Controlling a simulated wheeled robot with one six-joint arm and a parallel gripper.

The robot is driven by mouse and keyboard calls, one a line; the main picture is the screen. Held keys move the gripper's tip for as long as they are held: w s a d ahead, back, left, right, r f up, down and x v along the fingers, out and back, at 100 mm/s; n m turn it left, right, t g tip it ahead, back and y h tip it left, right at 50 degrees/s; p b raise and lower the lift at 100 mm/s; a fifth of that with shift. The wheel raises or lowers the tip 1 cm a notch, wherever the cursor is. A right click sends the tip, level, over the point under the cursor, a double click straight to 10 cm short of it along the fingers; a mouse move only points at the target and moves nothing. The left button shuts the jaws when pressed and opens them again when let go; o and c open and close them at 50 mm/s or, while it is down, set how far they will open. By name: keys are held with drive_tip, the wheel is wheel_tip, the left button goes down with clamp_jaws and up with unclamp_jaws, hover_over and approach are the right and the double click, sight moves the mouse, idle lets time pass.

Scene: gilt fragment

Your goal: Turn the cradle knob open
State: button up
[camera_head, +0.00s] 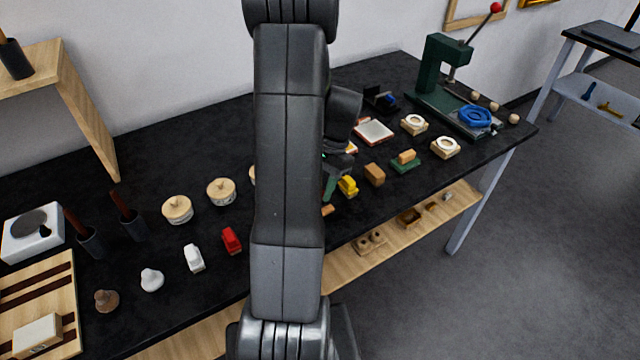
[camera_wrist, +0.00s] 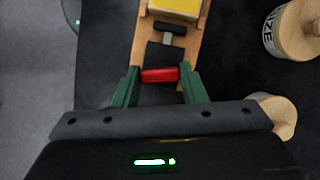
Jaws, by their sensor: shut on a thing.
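In the wrist view, a wooden cradle (camera_wrist: 140,47) runs up from between my fingers, with a yellow block (camera_wrist: 178,7) at its far end. A black T-shaped piece (camera_wrist: 170,28) sits on it below the yellow block. My gripper (camera_wrist: 160,78) has its two green fingers on either side of a red bar-shaped knob (camera_wrist: 160,75) and is shut on it. The knob lies crosswise between the fingers. In the head view, my arm hides most of the cradle and the knob.
Round wooden-lidded pots (camera_wrist: 292,32) stand close to the right in the wrist view. In the head view, the black bench holds a red block (camera_head: 231,240), a yellow block (camera_head: 348,186) and a green press (camera_head: 442,75). The bench's front edge is near.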

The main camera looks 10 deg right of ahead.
drive_tip(key=shift+m+t, duration=0.6)
drive_tip(key=shift+m, duration=0.9)
drive_tip(key=o, duration=1)
drive_tip(key=shift+d, duration=0.1)
drive_tip(key=v, duration=1.3)
drive_tip(key=shift+d+r+b, duration=0.3)
drive_tip(key=shift+d, duration=0.05)
drive_tip(key=shift+s, duration=0.1)
drive_tip(key=shift+y, duration=0.3)
drive_tip(key=p+x, duration=0.1)
drive_tip(key=x, duration=1.2)
drive_tip(key=shift+a+f, duration=0.1)
drive_tip(key=shift+f, duration=0.3)
